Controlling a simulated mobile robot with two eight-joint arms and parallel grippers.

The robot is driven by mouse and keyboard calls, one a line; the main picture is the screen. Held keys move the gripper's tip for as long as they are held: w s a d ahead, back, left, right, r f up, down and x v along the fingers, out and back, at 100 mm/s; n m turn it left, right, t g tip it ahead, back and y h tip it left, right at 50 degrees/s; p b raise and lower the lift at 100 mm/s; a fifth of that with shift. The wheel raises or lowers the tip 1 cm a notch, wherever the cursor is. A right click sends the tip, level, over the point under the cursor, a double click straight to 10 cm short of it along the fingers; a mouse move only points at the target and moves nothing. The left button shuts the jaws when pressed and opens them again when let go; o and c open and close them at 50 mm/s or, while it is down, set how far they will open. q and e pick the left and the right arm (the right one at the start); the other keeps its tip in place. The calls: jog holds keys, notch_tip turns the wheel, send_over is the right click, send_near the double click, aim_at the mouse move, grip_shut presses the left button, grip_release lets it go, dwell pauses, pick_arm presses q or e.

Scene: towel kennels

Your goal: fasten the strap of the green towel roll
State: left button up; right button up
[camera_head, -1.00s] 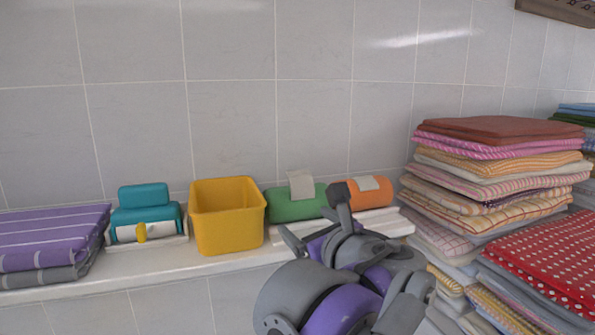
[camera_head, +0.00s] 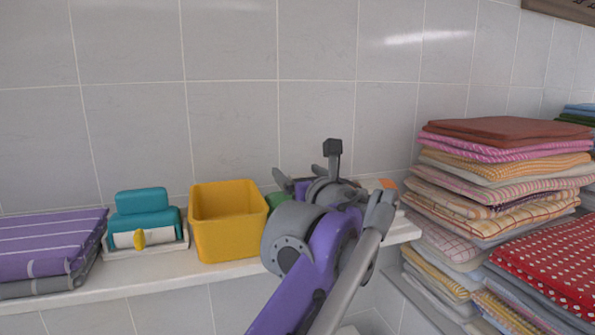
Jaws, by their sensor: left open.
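The green towel roll (camera_head: 278,201) lies on the white shelf just right of the yellow bin. Only a small green patch shows, because my left arm and gripper cover the rest. Its strap is hidden now, so I cannot tell how it lies. My left gripper (camera_head: 308,178) is open in front of the roll, in line with its right part. I cannot tell whether it touches the roll or strap. My right gripper is out of view.
A yellow bin (camera_head: 228,238) stands close left of my gripper. An orange roll (camera_head: 388,184) is partly hidden behind my arm. A teal dispenser (camera_head: 142,212) and folded purple towels (camera_head: 48,242) sit at left. Tall towel stacks (camera_head: 490,170) fill the right.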

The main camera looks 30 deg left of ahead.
pick_arm(q)
jog(key=shift+w+a, duration=0.2)
jog(key=shift+a, duration=0.1)
